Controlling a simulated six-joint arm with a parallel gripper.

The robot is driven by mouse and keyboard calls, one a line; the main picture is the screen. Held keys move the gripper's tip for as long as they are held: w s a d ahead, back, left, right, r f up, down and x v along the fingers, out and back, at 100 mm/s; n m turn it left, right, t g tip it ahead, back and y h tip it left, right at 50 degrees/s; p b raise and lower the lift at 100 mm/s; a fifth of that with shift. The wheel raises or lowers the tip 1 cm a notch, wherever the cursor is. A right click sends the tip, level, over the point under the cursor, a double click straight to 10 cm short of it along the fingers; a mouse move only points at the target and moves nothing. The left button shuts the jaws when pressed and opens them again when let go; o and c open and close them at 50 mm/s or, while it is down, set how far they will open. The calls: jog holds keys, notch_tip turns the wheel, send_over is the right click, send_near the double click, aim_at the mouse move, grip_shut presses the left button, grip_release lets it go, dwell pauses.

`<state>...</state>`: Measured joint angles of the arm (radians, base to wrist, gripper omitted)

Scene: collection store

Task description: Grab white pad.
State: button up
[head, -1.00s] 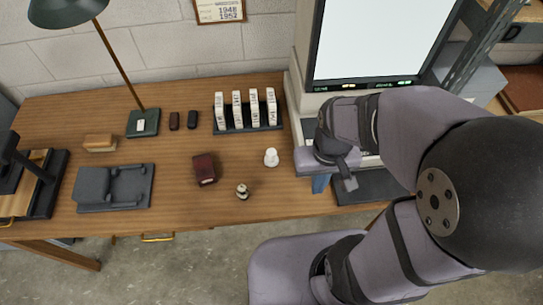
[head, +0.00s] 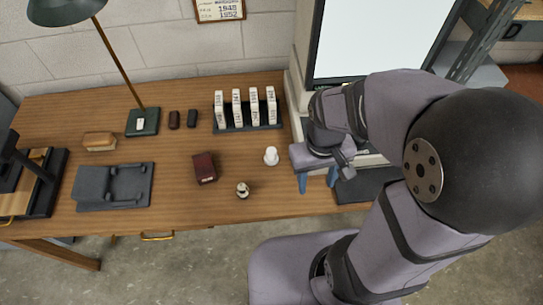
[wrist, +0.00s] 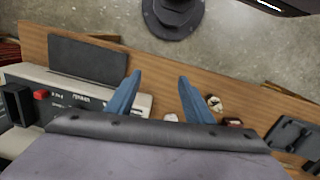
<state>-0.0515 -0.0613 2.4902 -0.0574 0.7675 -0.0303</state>
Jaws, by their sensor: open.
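A small white piece (head: 271,156), the only loose plain white thing on the desk, stands right of the dark red box; I cannot tell for sure that it is the pad. My gripper (head: 317,184) is to the right of it and apart from it, over the desk's right part. Its two blue fingers are spread with nothing between them. In the wrist view my gripper (wrist: 160,78) is open above the desk's front edge.
The dark red box (head: 204,168) and a small black-and-cream item (head: 242,190) lie left of the white piece. A rack (head: 250,127) of white boxes stands behind. A large screen machine (head: 350,85) rises close to my arm. A grey cradle (head: 114,187) lies left.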

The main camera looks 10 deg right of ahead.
jog(key=w+a+f+n+g+h+b, duration=0.2)
jog(key=w+f+n+h, duration=0.2)
jog(key=w+n, duration=0.25)
jog(key=n+t+h+b, duration=0.4)
jog(key=n+t+h, duration=0.3)
jog(key=n, duration=0.7)
send_near(273, 152)
jog(key=d+f, duration=0.1)
jog(key=w+d+f+h, duration=0.1)
jog(key=shift+d+f+m+g, duration=0.2)
jog(key=shift+d+m+g, duration=0.1)
jog(key=shift+d, duration=0.1)
jog(key=shift+w+a+f, duration=0.1)
jog(key=shift+w+a, duration=0.05)
jog(key=shift+a, duration=0.25)
jog(key=shift+p+x, duration=0.35)
jog(key=shift+x, duration=0.45)
jog(key=shift+w+p+x, duration=0.15)
jog(key=shift+p+x, duration=0.5)
jog(key=shift+x, duration=0.8)
jog(key=shift+w+p+x, duration=0.1)
jog(key=shift+p+x, duration=0.55)
jog(key=shift+x, duration=0.75)
jog(key=shift+a+f, duration=0.1)
jog(key=shift+f, duration=0.05)
jog(key=shift+c, duration=0.2)
jog(key=c, duration=1.1)
